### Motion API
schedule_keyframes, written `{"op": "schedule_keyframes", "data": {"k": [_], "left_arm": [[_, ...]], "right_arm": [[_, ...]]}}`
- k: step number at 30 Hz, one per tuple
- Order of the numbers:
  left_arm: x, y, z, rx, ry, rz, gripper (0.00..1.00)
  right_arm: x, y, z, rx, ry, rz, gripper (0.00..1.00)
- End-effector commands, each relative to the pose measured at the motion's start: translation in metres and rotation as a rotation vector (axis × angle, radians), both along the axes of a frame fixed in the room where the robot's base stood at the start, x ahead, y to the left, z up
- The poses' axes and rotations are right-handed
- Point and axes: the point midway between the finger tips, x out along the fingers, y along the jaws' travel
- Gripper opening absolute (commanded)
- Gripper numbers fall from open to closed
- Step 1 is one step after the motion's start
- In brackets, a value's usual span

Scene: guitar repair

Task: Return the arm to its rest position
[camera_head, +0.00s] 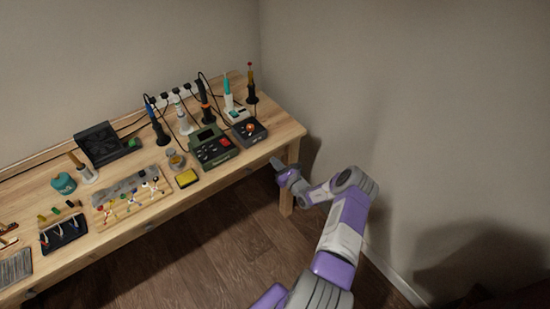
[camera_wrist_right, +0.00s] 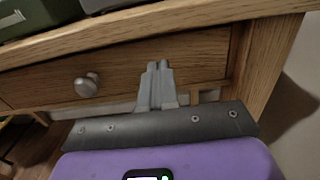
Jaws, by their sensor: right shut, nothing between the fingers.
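My right arm reaches up from the bottom of the head view, and its gripper (camera_head: 275,162) is at the front edge of the workbench (camera_head: 285,128), near the bench's right corner. In the right wrist view the gripper's fingers (camera_wrist_right: 158,72) are together with nothing between them. They point at the front of a wooden drawer (camera_wrist_right: 200,55) under the benchtop. The drawer looks closed, and its round metal knob (camera_wrist_right: 87,86) is left of the fingers. I cannot tell whether the fingertips touch the drawer front. My left gripper does not show.
The bench carries a green soldering station (camera_head: 211,147), a yellow sponge (camera_head: 187,178), a black fan box (camera_head: 98,143), a wooden board with small tools (camera_head: 130,200) and several irons in stands. The wall (camera_head: 450,130) is close on the right. Open floor (camera_head: 200,260) lies before the bench.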

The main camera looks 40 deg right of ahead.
Motion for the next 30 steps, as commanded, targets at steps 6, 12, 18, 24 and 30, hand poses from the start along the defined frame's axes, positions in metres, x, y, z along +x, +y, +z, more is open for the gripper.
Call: {"op": "schedule_keyframes", "data": {"k": [6, 12, 18, 24, 30], "left_arm": [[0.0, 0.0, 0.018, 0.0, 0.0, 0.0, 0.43], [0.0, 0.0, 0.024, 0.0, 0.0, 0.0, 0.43], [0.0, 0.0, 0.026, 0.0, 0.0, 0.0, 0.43], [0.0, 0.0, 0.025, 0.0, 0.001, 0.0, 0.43], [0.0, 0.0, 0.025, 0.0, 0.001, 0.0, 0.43]], "right_arm": [[-0.053, 0.009, 0.001, 0.002, 0.007, 0.001, 0.0], [-0.088, 0.014, -0.001, 0.001, 0.007, 0.001, 0.0], [-0.102, 0.017, -0.002, 0.0, 0.005, 0.003, 0.0], [-0.103, 0.017, -0.002, 0.0, 0.005, 0.003, 0.0], [-0.088, 0.051, -0.005, 0.008, 0.04, 0.114, 0.0]]}}
